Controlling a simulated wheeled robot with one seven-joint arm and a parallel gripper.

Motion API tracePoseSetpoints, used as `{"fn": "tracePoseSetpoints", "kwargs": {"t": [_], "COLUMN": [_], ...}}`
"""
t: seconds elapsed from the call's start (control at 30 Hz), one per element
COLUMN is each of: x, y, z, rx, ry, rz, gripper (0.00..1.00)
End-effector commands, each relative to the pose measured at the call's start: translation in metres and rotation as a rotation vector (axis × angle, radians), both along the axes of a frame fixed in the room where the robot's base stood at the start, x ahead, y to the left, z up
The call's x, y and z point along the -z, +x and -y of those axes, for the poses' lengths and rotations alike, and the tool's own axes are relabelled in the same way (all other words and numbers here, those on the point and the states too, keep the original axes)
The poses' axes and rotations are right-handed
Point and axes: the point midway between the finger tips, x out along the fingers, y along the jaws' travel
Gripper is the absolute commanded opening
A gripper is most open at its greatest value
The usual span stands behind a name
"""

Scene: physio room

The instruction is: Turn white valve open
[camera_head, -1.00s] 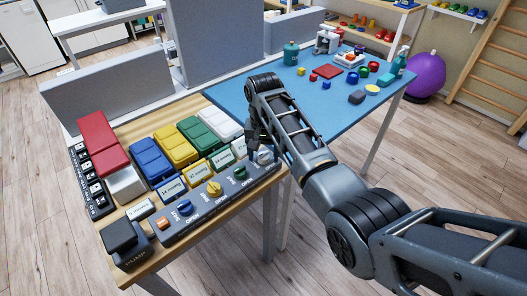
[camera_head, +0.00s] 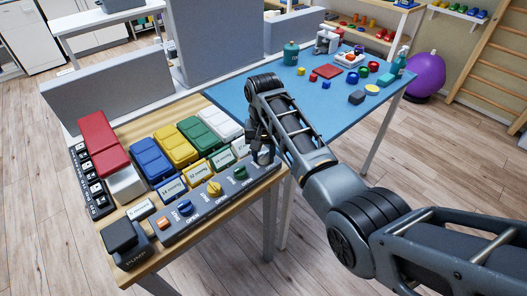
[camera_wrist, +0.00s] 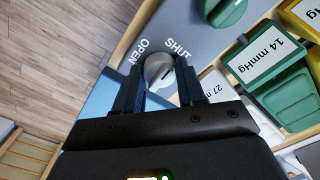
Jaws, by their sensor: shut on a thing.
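The white valve (camera_wrist: 158,68) is a round knob at the end of the grey valve strip (camera_head: 200,205). In the wrist view it lies between the two dark fingers of my gripper (camera_wrist: 157,84), which is shut on it. The printed word OPEN is to the knob's left and SHUT to its upper right. A dark mark shows on the knob's right part; its exact pointing is hard to read. In the head view my gripper (camera_head: 262,152) is at the strip's right end and mostly hides the white valve.
The green valve (camera_wrist: 226,10) sits close beside the white one. Yellow (camera_head: 215,188) and blue (camera_head: 185,207) valves follow along the strip. Pressure displays (camera_wrist: 252,60) stand behind the strip. A blue table (camera_head: 310,100) with small objects is beyond my arm.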

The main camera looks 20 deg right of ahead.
Motion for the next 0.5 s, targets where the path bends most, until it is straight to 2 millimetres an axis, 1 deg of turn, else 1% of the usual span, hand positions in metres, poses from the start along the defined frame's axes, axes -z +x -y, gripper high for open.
{"fn": "tracePoseSetpoints", "kwargs": {"t": [0.17, 0.5], "x": [-0.0019, -0.0009], "y": [0.0002, 0.0007], "z": [0.0007, 0.0006], "rx": [-0.111, -0.424], "ry": [0.0, -0.001], "rz": [-0.001, 0.0], "gripper": [0.09, 0.09]}}
